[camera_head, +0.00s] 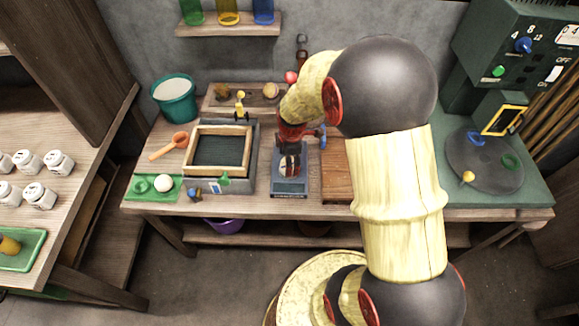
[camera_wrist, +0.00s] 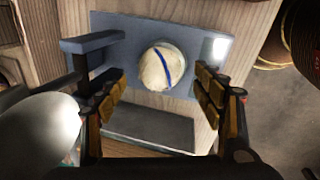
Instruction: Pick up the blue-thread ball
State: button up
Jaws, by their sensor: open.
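A pale ball with a blue thread line (camera_wrist: 161,67) rests on a blue-grey stand (camera_wrist: 190,25) in the wrist view. In the head view, a pale ball (camera_head: 290,165), partly covered by dark shapes, sits on the stand (camera_head: 289,187) at the middle of the bench. My gripper (camera_wrist: 160,78) is open, with one finger on each side of the ball in the wrist view. Gaps show between the ball and both fingers. I cannot tell how far the fingertips reach down beside it. In the head view my arm hides much of the gripper.
A wooden-framed tray (camera_head: 220,130) stands left of the stand, and a brown wooden board (camera_head: 335,180) lies right of it. A white ball (camera_head: 164,182) lies on a green mat at the left. A teal bucket (camera_head: 176,107) and a small shelf (camera_head: 228,30) are behind.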

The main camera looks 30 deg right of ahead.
jog(key=f, duration=0.1)
jog(key=f+b, duration=0.1)
jog(key=f, duration=0.1)
jog(key=shift+w+d, duration=0.1)
jog(key=shift+w, duration=0.25)
jog(key=c, duration=0.3)
jog(key=c, duration=1)
